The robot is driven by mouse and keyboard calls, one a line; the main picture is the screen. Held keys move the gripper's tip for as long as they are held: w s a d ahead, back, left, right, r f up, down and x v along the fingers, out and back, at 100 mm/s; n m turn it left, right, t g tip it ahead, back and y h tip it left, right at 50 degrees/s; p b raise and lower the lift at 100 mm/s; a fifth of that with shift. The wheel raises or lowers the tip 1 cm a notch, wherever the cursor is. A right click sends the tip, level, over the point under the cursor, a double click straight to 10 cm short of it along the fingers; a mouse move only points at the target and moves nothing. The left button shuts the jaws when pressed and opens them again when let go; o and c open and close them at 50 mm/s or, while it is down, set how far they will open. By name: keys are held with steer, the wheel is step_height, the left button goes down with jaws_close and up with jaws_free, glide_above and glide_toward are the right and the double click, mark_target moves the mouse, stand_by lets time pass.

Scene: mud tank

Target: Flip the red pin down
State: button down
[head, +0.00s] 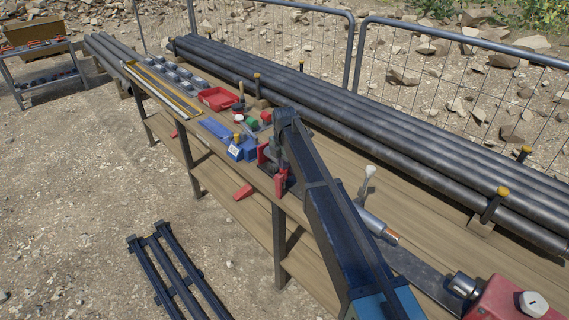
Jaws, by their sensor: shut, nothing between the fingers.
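My arm reaches from the lower right up over the long workbench in the head view and bends down at its far end. My gripper (275,162) is low over the bench there, small and dark, and it looks shut with nothing in it. Red parts stand close around it: one piece (262,154) to its left and an upright red piece (281,184) just in front, near the bench's front edge. I cannot tell which of these is the red pin, or whether my gripper touches either. My arm hides what lies directly behind it.
A blue box (241,150) and a red tray (218,99) lie left of my gripper. Long dark pipes (400,135) run along the bench's back, with yellow-capped posts. Right of my arm are a white-knobbed lever (369,172) and a red housing (505,300).

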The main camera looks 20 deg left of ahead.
steer(key=shift+s+d+f, duration=0.1)
steer(key=shift+s, duration=0.1)
step_height(320, 180, up, 14)
steer(key=p, duration=1.4)
steer(key=shift+w+p, duration=0.2)
steer(key=shift+p, duration=0.1)
